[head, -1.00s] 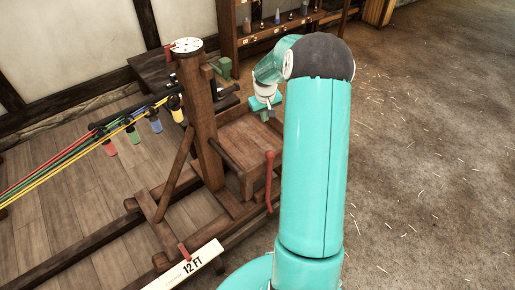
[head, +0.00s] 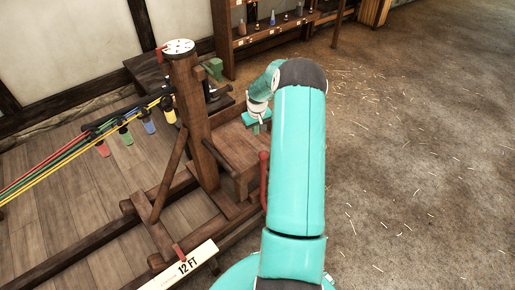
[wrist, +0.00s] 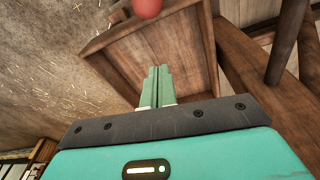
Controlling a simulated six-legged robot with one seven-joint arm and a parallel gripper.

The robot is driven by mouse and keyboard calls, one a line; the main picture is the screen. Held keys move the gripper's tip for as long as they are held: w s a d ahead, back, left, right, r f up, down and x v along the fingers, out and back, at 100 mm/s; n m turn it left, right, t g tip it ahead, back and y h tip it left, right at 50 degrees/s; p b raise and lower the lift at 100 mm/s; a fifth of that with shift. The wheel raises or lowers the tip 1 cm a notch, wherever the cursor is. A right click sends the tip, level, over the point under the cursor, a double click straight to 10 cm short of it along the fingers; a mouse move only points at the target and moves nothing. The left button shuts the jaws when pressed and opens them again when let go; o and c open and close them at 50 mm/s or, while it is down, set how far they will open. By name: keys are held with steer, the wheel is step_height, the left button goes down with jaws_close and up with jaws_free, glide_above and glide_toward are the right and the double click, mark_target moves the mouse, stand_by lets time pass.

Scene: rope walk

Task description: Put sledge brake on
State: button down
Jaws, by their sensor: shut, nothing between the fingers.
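A red-handled lever (head: 264,178), which looks like the sledge brake, stands at the near right side of the wooden sledge. Its lower end is partly hidden by my arm. The sledge has an upright post (head: 188,95) and a shallow wooden tray (head: 235,147). My gripper (head: 256,129) is above the tray, beyond the lever. In the wrist view my shut, empty fingers (wrist: 157,85) point over the tray (wrist: 120,57). The lever's round red end (wrist: 147,8) shows past the fingertips at the top edge, apart from them.
Coloured strands with tags (head: 124,135) run left from the post. A shelf with bottles (head: 270,30) stands behind. The floor at right (head: 420,160) is open, with straw bits.

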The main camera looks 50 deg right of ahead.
step_height(320, 180, down, 9)
steer(key=s, duration=0.2)
steer(key=shift+s+a, duration=0.2)
stand_by(0.6)
steer(key=shift+s, duration=0.15)
